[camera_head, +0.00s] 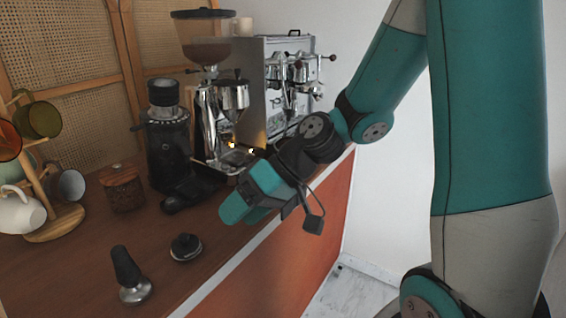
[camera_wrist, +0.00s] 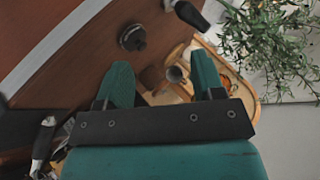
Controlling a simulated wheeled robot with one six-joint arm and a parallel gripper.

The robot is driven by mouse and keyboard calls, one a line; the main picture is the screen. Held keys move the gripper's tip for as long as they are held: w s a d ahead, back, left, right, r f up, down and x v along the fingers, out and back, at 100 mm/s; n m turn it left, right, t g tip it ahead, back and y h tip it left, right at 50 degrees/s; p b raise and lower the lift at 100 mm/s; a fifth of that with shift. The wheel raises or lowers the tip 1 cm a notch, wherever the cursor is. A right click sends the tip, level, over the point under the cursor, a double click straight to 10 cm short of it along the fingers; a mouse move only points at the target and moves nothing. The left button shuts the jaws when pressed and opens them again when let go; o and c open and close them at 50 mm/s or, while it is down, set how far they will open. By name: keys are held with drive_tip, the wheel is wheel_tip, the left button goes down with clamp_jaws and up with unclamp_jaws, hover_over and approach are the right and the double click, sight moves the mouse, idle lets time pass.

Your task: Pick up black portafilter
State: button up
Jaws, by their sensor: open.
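My gripper (camera_head: 246,213) is over the counter's front edge, to the right of and farther back than the portafilter. It is open, with nothing between its fingers.
A small black round tool (camera_head: 186,247) lies between portafilter and gripper. Behind stand a black grinder (camera_head: 168,140), a lidded jar (camera_head: 122,188), a mug stand (camera_head: 55,232) and an espresso machine (camera_head: 285,80). The wrist view shows a plant (camera_wrist: 275,45).

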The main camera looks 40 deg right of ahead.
drive_tip(key=w+d+f+m+t+h, duration=0.15)
drive_tip(key=d+m+t, duration=0.25)
drive_tip(key=d, duration=0.4)
drive_tip(key=w+d+f+m+t+h, duration=0.1)
drive_tip(key=w+d+f+m+t, duration=0.25)
drive_tip(key=d, duration=0.55)
drive_tip(key=w+d+f+m+t+h, duration=0.2)
drive_tip(key=d+m+t, duration=0.15)
drive_tip(key=d, duration=0.45)
drive_tip(key=p+x, duration=0.1)
drive_tip(key=x, duration=0.6)
drive_tip(key=p+x, duration=0.1)
drive_tip(key=x, duration=0.2)
drive_tip(key=shift+w+a+r+p, duration=0.1)
drive_tip(key=shift+w+r+p, duration=0.15)
drive_tip(key=shift+w+p, duration=0.1)
drive_tip(key=x, duration=0.1)
drive_tip(key=p+x, duration=0.1)
drive_tip(key=x, duration=0.1)
drive_tip(key=p+x, duration=0.1)
drive_tip(key=shift+w+d+r, duration=0.15)
drive_tip(key=shift+w+d, duration=0.05)
drive_tip(key=shift+w, duration=0.3)
drive_tip(key=shift+w+a, duration=0.1)
drive_tip(key=shift+w, duration=0.3)
clamp_jaws()
